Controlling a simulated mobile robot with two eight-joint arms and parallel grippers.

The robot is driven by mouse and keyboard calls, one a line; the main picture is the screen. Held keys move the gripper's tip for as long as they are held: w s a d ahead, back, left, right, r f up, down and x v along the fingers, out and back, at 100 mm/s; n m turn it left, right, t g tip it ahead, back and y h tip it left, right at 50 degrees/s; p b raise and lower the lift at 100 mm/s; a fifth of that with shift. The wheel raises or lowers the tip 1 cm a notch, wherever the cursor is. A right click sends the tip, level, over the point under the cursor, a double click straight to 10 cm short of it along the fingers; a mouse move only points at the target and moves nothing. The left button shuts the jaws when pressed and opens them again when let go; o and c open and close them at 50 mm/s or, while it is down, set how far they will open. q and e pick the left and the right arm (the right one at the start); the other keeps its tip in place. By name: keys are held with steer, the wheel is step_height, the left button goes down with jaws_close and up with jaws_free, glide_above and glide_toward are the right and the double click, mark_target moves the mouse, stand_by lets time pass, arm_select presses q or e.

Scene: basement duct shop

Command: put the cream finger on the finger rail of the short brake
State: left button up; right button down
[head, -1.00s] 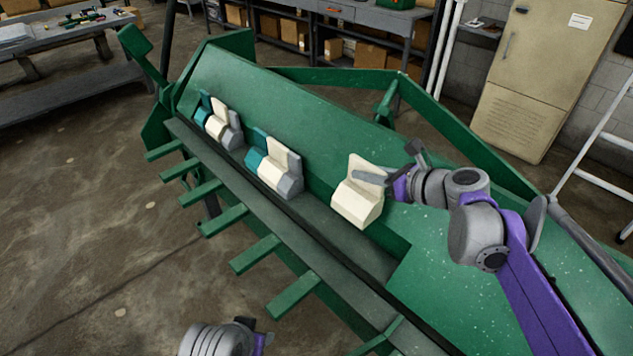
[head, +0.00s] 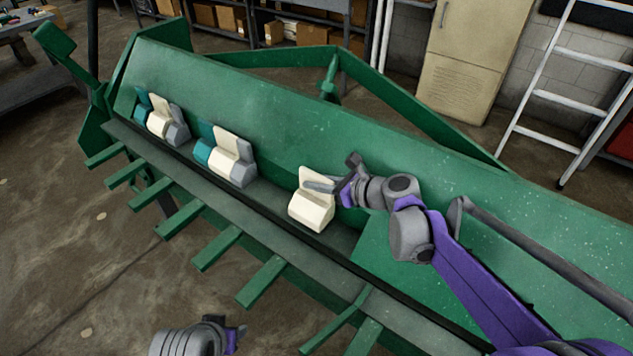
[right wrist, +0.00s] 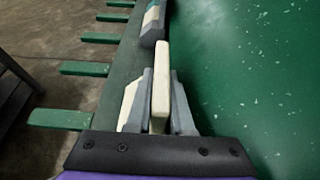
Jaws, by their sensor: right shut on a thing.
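The cream finger (head: 312,212) is held by its upright plate in my right gripper (head: 322,187), at the front of the green short brake (head: 400,160). In the right wrist view the plate (right wrist: 161,85) stands between the two grey jaws, in line with the fingers ahead. The finger looks upright over the dark finger rail (head: 268,205); I cannot tell whether it touches. Two groups of teal, cream and grey fingers, a nearer one (head: 226,160) and a farther one (head: 163,122), sit along the rail. My left gripper (head: 236,336) is low at the bottom edge, its jaws unclear.
Several green bars (head: 212,247) stick out from the brake's front. A free stretch of rail lies between the held finger and the nearer group. A cream cabinet (head: 465,60) and a white ladder (head: 560,95) stand behind the brake.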

steer(key=shift+f, duration=0.1)
steer(key=shift+f+b, duration=0.45)
steer(key=shift+f, duration=0.05)
steer(key=c, duration=0.8)
jaws_free()
